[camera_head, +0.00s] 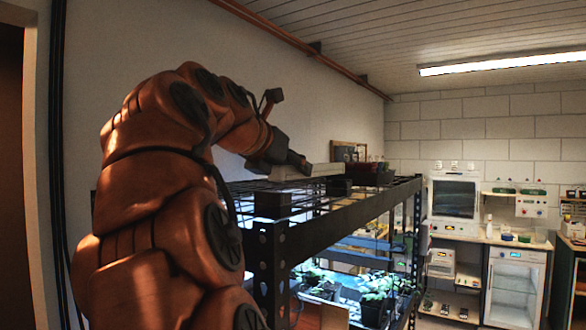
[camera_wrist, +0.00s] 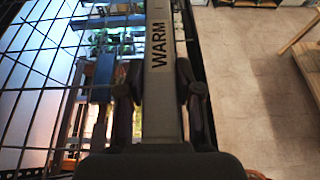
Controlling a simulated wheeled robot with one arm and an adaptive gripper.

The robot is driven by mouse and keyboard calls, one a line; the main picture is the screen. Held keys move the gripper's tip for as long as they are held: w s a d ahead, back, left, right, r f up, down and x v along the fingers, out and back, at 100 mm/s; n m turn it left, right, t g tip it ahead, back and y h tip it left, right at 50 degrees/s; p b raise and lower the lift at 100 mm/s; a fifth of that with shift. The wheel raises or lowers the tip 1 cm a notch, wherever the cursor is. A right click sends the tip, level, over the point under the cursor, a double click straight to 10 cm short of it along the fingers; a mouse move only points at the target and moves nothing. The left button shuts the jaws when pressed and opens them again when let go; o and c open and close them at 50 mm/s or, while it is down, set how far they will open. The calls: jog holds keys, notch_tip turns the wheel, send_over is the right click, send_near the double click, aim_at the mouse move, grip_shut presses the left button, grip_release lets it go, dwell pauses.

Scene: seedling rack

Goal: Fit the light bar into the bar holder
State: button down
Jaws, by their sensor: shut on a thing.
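The light bar (camera_wrist: 158,110) is a long pale grey bar marked WARM. In the wrist view it runs up the middle of the picture, between the two dark fingers of my gripper (camera_wrist: 160,92), which are shut on it. In the head view my gripper (camera_head: 288,160) is above the rack top, and a pale part of the bar (camera_head: 326,170) shows beyond it. Two dark blocks show at the rack top, one near the front corner (camera_head: 272,204) and one further back (camera_head: 338,187). I cannot tell whether either is the bar holder.
The black rack (camera_head: 345,217) has a wire-mesh top, also seen in the wrist view (camera_wrist: 40,65). A dark tray (camera_head: 370,174) stands further along the top. Seedlings (camera_head: 378,287) are on a lit shelf below. Bare floor (camera_wrist: 250,85) lies right of the bar.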

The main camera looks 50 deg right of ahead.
jog(key=shift+f, duration=1.65)
jog(key=c, duration=0.7)
grip_release()
jog(key=shift+a, duration=0.1)
jog(key=v, duration=1.1)
jog(key=shift+a+r, duration=0.1)
jog(key=shift+a, duration=0.3)
